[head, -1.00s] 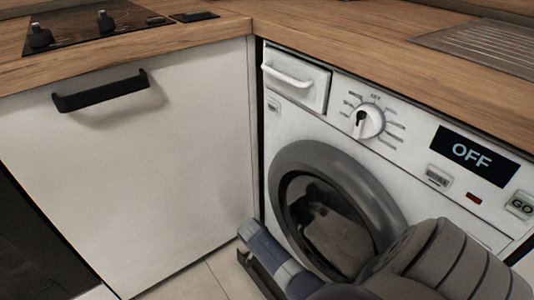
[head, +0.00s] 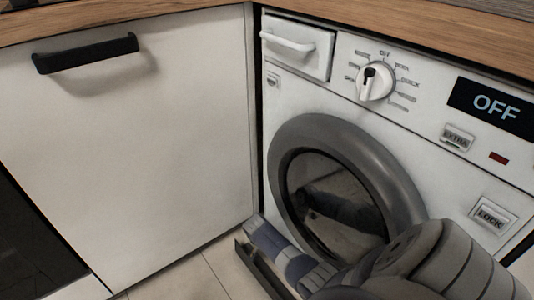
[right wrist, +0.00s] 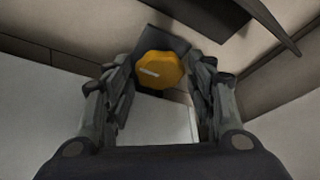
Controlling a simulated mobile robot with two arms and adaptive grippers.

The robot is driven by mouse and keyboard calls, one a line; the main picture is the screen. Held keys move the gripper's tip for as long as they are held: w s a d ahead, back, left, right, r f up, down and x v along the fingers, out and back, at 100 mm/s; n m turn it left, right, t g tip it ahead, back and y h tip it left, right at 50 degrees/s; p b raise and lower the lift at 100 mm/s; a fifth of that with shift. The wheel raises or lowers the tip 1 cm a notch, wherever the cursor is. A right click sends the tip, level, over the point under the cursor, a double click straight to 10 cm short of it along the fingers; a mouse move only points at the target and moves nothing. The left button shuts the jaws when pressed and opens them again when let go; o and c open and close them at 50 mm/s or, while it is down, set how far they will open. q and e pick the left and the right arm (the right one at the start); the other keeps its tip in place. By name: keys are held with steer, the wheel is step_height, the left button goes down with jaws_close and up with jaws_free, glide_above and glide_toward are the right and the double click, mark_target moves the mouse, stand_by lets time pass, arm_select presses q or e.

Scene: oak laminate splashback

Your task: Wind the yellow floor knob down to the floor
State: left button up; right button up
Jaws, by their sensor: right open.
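The yellow floor knob (right wrist: 160,72) shows in the right wrist view, with a pale mark on its face and a dark plate behind it. My right gripper (right wrist: 162,84) is open, with one finger on each side of the knob in the picture. I cannot tell whether the fingers touch it. In the head view my right arm reaches in from the lower right, low in front of the washing machine (head: 450,180). The knob cannot be made out there. My left gripper is out of view.
The machine's grey round door (head: 395,185) is shut, close beside my right arm. Its display (head: 495,108) reads OFF. A white cabinet front with a black handle (head: 85,54) stands to the left. Pale floor tiles (head: 180,284) show below it.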

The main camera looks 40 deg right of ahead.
steer(key=c, duration=0.8)
